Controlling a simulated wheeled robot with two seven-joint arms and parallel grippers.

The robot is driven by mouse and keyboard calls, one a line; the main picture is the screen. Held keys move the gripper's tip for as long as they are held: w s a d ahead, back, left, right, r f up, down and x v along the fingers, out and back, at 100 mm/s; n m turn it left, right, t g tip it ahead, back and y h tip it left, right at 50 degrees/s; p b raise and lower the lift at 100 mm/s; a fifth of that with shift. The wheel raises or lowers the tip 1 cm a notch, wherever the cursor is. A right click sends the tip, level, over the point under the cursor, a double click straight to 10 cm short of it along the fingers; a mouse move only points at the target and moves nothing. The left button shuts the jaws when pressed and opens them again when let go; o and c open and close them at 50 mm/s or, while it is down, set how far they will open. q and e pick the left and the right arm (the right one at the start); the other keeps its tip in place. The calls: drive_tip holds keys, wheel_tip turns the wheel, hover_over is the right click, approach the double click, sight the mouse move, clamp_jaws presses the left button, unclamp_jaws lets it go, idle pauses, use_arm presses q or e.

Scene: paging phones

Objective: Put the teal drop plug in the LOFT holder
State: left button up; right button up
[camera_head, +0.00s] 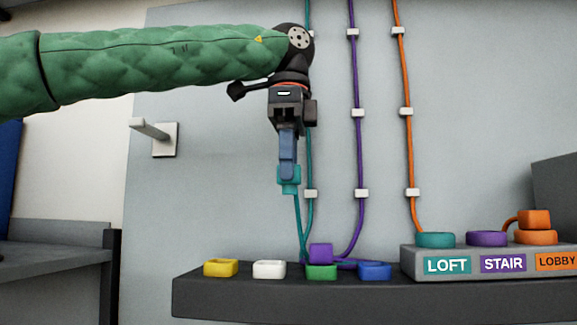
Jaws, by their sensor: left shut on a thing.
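My left gripper (288,172) points down in front of the grey wall panel, its blue fingers shut on the teal plug (288,184). The plug is held above the dark shelf, left of the LOFT holder and higher than it. The teal cable (297,222) hangs from the plug and loops back up the wall through white clips. The LOFT holder is a teal ring (435,240) on the grey block, above the teal LOFT label (447,265); no plug shows in it. My right gripper is not in view.
The STAIR ring (487,239) looks empty. An orange plug (534,219) sits over the LOBBY ring. Yellow, white, green and blue rings line the dark shelf (250,293); a purple plug (320,252) is at the green ring. A peg (150,128) juts from the wall.

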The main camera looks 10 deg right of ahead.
use_arm(q)
drive_tip(key=s+d+p, duration=0.2)
drive_tip(key=d, duration=0.9)
drive_tip(key=s+d+p, duration=0.2)
drive_tip(key=d, duration=0.9)
idle(1.0)
